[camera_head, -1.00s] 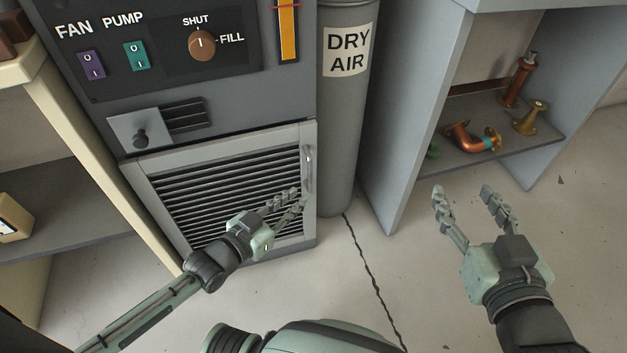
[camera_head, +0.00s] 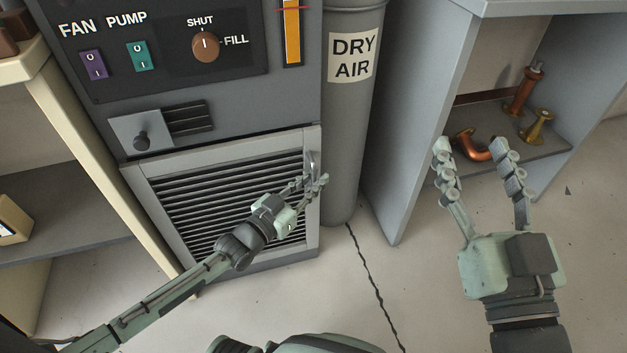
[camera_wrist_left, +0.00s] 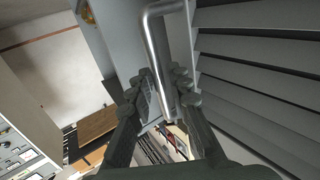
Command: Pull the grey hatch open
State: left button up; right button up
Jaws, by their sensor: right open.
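The grey louvred hatch (camera_head: 225,205) fills the lower front of the cabinet and looks closed. Its silver upright handle (camera_head: 312,160) is at the hatch's upper right edge. My left gripper (camera_head: 312,184) is at the lower part of this handle. In the left wrist view the handle (camera_wrist_left: 160,60) passes between the two fingers of the left gripper (camera_wrist_left: 163,78). I cannot tell whether the fingers press on it. My right gripper (camera_head: 470,150) is open and empty, over the floor in front of the right shelf.
A grey cylinder (camera_head: 348,140) marked DRY AIR stands right of the hatch. A panel (camera_head: 180,50) with switches and a knob is above it. A cream shelf (camera_head: 90,140) stands at left. The grey shelf unit (camera_head: 410,140) at right holds pipe fittings. Cracked floor (camera_head: 390,285) is clear in front.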

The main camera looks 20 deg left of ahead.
pick_arm(q)
grip_shut()
dwell(0.4)
